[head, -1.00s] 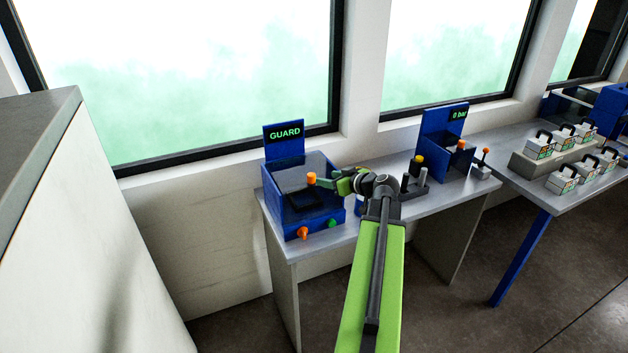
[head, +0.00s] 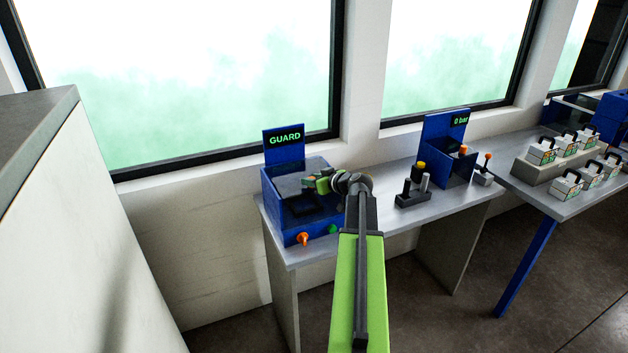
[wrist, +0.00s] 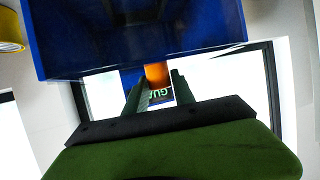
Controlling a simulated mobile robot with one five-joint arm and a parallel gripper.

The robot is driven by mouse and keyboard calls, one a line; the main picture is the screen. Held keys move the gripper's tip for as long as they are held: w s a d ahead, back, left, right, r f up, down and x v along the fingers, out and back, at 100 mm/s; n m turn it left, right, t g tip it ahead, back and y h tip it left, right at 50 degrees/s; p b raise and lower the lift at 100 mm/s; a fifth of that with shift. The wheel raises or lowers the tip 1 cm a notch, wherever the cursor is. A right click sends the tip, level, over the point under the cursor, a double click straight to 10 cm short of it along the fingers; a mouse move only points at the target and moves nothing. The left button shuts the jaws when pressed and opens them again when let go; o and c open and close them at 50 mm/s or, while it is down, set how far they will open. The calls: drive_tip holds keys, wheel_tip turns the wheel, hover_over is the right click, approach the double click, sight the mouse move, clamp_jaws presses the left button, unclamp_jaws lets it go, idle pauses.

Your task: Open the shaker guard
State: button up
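The shaker is a blue box (head: 280,220) on the bench with a black GUARD sign (head: 285,138) at its back. A smoky grey guard (head: 290,183) covers its top. My gripper (head: 318,182) is over the guard's right part and hides the guard's orange knob in the head view. In the wrist view, the orange knob (wrist: 157,74) shows between the two tips of my gripper (wrist: 159,82). The fingers stand apart on either side of it; whether they press on it I cannot tell. The blue body (wrist: 140,35) fills the top of that view.
An orange knob (head: 303,239) and a green button (head: 333,229) are on the box front. To the right stand a dark holder (head: 413,197), a blue device reading 0 bar (head: 460,165) and a small orange-topped lever (head: 485,170). A pale cabinet (head: 80,220) is at left.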

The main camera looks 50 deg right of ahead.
clamp_jaws()
idle(1.0)
